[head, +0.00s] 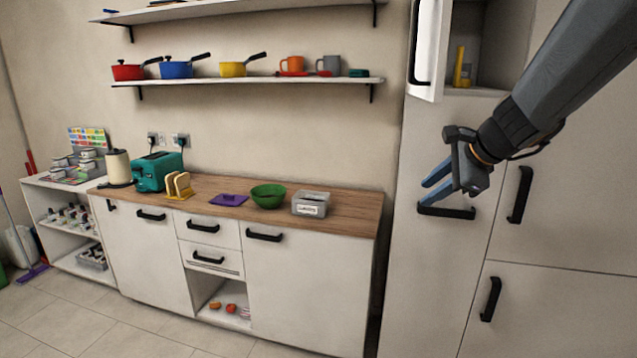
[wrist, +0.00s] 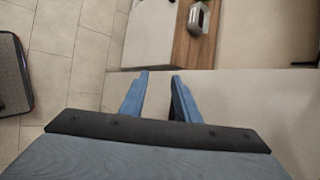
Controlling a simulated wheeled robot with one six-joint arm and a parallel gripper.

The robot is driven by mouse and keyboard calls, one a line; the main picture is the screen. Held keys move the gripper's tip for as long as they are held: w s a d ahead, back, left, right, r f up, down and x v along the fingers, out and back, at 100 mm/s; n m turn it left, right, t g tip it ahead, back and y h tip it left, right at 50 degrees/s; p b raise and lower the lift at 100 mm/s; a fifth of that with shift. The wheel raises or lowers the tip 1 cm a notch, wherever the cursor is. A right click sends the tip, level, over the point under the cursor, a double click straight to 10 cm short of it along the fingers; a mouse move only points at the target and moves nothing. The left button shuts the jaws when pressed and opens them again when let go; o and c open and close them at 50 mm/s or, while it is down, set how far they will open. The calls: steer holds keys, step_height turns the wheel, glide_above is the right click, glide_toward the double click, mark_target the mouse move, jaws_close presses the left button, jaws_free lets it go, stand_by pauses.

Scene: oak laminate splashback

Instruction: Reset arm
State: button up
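My arm reaches in from the upper right of the head view. My gripper (head: 430,195) has blue fingers and hangs in front of the white tall cabinet (head: 410,260), close to its black handle (head: 447,211) in the picture. I cannot tell whether the fingers touch the handle. In the wrist view my gripper (wrist: 160,95) shows its two blue fingers apart with nothing between them; floor and white cabinet front lie beyond.
An upper cabinet door (head: 429,50) stands open, with a yellow object (head: 460,68) inside. The wooden counter (head: 340,205) holds a green bowl (head: 268,195), a grey container (head: 311,204), a purple item (head: 229,200) and a teal toaster (head: 158,172). Floor (head: 130,335) in front is clear.

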steer(key=s+a+f+n+g+h, duration=0.1)
steer(key=s+a+f+n+g, duration=0.2)
steer(key=s+f+n, duration=0.6)
steer(key=s+a+f+n+g+h, duration=0.2)
steer(key=s+f+n, duration=0.8)
steer(key=s, duration=0.5)
steer(key=shift+a+f+g+h, duration=0.3)
steer(key=shift+a+f+g, duration=0.25)
steer(key=shift+g, duration=0.25)
steer(key=shift+w, duration=0.1)
